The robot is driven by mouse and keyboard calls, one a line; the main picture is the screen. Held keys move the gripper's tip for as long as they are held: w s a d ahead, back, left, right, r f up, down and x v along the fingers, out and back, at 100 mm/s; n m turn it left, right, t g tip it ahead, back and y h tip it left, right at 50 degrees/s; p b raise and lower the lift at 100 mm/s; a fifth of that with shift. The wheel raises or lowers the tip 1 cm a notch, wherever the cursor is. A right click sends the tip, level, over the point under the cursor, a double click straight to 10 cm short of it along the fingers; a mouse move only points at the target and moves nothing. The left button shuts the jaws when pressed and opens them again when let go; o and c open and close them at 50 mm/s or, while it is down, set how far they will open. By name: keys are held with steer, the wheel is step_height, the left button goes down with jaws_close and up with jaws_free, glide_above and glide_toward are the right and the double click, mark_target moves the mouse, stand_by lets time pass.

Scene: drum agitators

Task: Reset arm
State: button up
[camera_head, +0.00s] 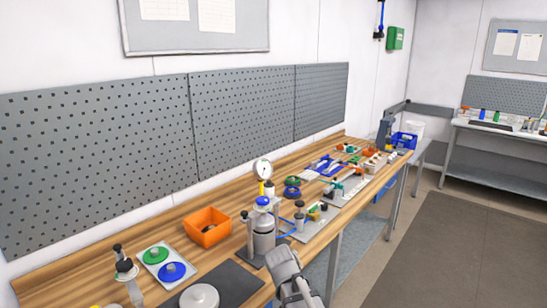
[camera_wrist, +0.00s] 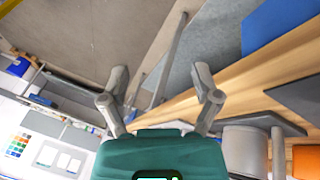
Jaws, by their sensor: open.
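My gripper shows in the wrist view (camera_wrist: 160,92) with its two grey fingers spread wide apart and nothing between them. Through the gap the wrist view shows the floor and the bench edge. In the head view part of my arm (camera_head: 292,278) is at the bottom centre, by the bench's front edge. My fingertips cannot be made out there. A grey metal cylinder (camera_head: 263,240) with a blue top and a round dial gauge (camera_head: 262,170) stands on the bench just beyond my arm. The cylinder also shows at the lower right of the wrist view (camera_wrist: 243,150).
The wooden bench (camera_head: 60,278) runs along a pegboard wall (camera_head: 240,120). An orange bin (camera_head: 207,228), a plate with green and blue discs (camera_head: 163,264), a dark mat (camera_head: 232,284) and several small fixtures (camera_head: 345,187) crowd it. The floor (camera_head: 440,255) at right is clear.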

steer(key=s+d+f+n+g+y+b, duration=0.2)
steer(key=s+d+f+y+b, duration=0.1)
steer(key=s+d, duration=0.6)
steer(key=shift+s+f+y, duration=0.25)
steer(key=shift+f+y, duration=0.15)
steer(key=shift+f, duration=0.45)
steer(key=shift+d, duration=0.1)
stand_by(1.1)
